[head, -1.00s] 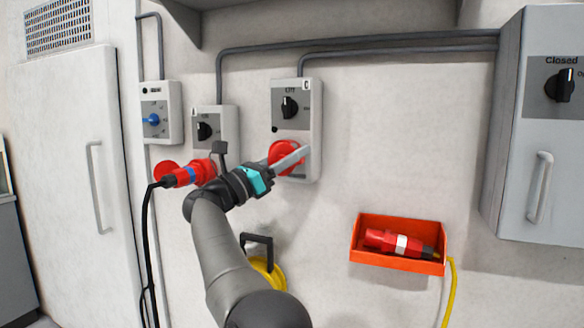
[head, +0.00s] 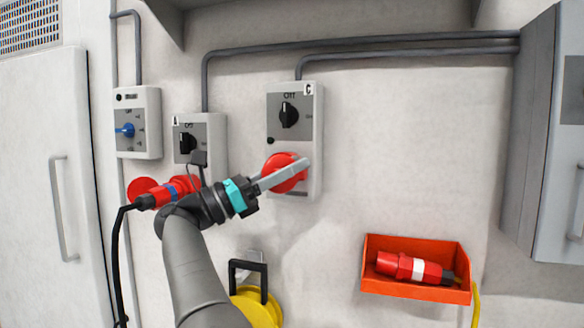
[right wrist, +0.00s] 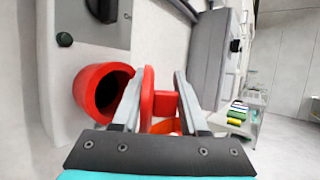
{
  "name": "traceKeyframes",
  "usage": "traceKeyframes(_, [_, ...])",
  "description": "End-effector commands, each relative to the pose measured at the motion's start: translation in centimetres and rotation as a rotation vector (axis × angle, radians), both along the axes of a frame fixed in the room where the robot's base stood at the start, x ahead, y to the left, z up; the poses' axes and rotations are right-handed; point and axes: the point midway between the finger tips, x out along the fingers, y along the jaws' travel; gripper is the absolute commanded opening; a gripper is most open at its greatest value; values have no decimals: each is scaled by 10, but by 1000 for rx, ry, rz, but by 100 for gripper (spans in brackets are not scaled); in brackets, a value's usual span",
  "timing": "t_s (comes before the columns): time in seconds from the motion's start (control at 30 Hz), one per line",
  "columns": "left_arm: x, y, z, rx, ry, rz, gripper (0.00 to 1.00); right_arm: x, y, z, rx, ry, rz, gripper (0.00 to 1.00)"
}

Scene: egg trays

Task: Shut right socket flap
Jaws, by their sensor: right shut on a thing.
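The right socket box (head: 311,135) is a light grey wall unit with a black knob (head: 289,113) marked Off above a red socket. In the right wrist view the red socket (right wrist: 88,85) shows its dark round opening uncovered. Its red flap (right wrist: 148,92) stands open at the right of the opening, between my fingers. The flap also shows in the head view (head: 279,163), partly hidden behind the fingers. My right gripper (head: 303,166) is shut on the flap; its two grey fingers also show in the right wrist view (right wrist: 157,80). My left gripper is out of view.
At left, a second socket box (head: 216,131) has a red plug (head: 180,188) with a black cable near it. Below right, an orange bin (head: 416,285) holds a red and white connector (head: 408,267). A grey cabinet (head: 531,150) stands at far right.

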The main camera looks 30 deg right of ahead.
Motion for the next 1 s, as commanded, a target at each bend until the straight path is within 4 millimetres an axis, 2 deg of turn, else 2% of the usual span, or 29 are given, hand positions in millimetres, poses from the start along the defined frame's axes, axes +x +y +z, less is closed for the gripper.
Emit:
traceKeyframes(0.03, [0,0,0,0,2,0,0,-3,-6,-2,14,2,-22,0])
traceKeyframes(0.37, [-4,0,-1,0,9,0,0,-4,-6,-2,16,2,-22,0])
traceKeyframes(0.4, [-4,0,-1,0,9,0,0,-4,-6,-2,16,0,-22,48])
traceKeyframes(0.53, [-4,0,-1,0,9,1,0,-3,-6,-2,15,0,-20,61])
traceKeyframes(0.87, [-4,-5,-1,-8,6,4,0,-2,-5,-4,12,3,-12,61])
traceKeyframes(1.0, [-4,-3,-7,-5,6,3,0,-3,-5,-10,12,4,-13,61])
